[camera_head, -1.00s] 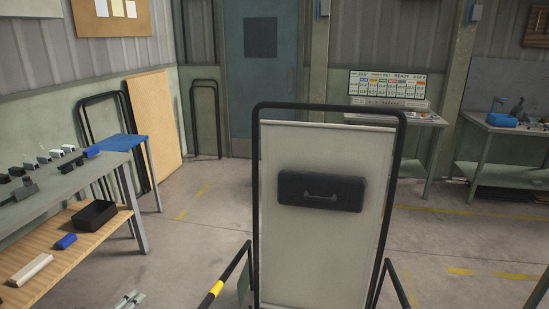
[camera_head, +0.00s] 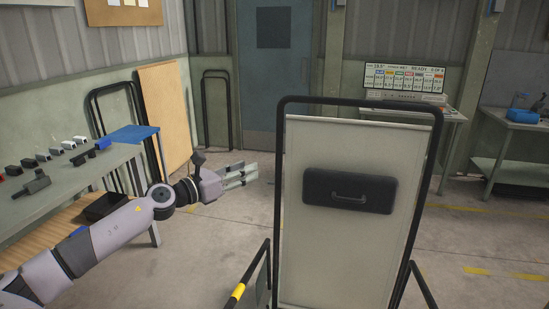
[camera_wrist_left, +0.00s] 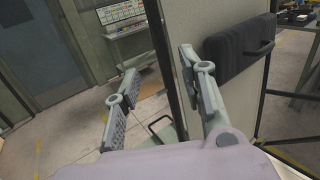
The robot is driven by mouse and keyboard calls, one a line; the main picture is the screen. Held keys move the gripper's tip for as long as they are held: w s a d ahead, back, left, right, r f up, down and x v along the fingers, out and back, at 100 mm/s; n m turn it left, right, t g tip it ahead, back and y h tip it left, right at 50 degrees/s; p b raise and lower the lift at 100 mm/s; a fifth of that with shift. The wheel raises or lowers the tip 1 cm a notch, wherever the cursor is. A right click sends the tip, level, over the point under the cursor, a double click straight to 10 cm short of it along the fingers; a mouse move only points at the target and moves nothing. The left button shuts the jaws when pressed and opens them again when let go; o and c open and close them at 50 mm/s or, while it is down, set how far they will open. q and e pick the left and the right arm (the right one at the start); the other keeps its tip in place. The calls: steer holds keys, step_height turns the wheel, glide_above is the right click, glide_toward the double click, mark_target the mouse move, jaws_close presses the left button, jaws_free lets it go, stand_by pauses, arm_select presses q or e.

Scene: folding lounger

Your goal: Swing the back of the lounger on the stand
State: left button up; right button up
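The lounger's back (camera_head: 345,245) stands upright in the head view, a pale panel in a black tube frame. A dark headrest pad (camera_head: 350,191) with a handle is on its upper part. My left gripper (camera_head: 254,176) is to the left of the back, apart from the frame in the head view. In the left wrist view its two fingers (camera_wrist_left: 150,100) are spread with nothing held between them. The black frame tube (camera_wrist_left: 163,60) shows beyond the fingers, and the pad (camera_wrist_left: 240,48) is on the right. My right gripper is not in view.
A workbench (camera_head: 70,195) with small parts on it stands at the left, with a blue-topped table (camera_head: 132,134) behind it. A control panel on a table (camera_head: 405,95) is at the back right. A black armrest rail with a yellow band (camera_head: 238,291) is low in front. The floor between is clear.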

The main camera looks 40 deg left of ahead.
arm_select(q)
steer(key=w, duration=1.1)
steer(key=shift+w+d, duration=0.15)
steer(key=shift+d, duration=0.25)
steer(key=shift+c, duration=0.4)
jaws_close()
stand_by(0.4)
